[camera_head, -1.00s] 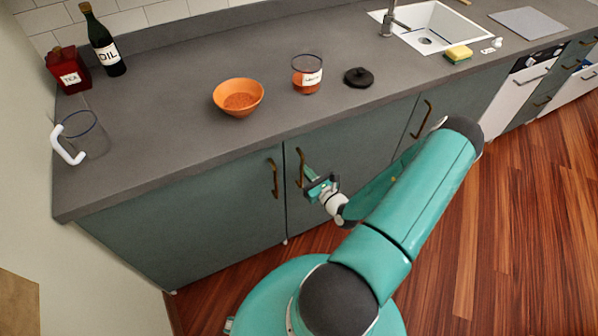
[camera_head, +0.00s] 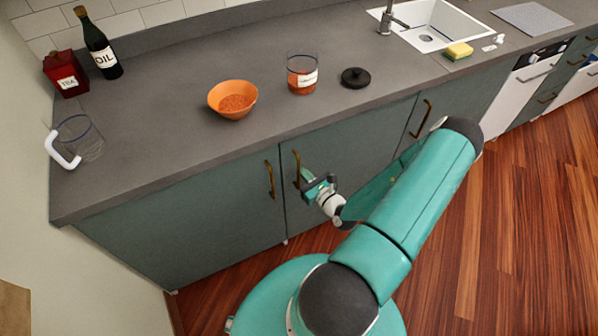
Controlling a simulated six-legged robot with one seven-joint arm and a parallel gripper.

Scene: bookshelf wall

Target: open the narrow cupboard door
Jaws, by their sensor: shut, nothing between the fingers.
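The grey-green cupboard front has a left door (camera_head: 190,225) and a middle door (camera_head: 350,150), each with an upright brass handle. The left door's handle (camera_head: 270,179) and the middle door's handle (camera_head: 297,168) sit close together on either side of the seam. A third door (camera_head: 455,112) with a handle (camera_head: 421,118) is further right, partly hidden by my arm. I cannot tell which door is the narrow one. All three look closed. My gripper (camera_head: 304,181) is shut and empty at the lower part of the middle handle. I cannot tell whether it touches the handle.
The grey counter (camera_head: 170,140) above holds an orange bowl (camera_head: 232,99), a glass jar (camera_head: 302,74), a black lid (camera_head: 354,77), an oil bottle (camera_head: 99,45), a red tea box (camera_head: 66,73) and a glass mug (camera_head: 77,140). The wooden floor (camera_head: 520,210) at right is clear.

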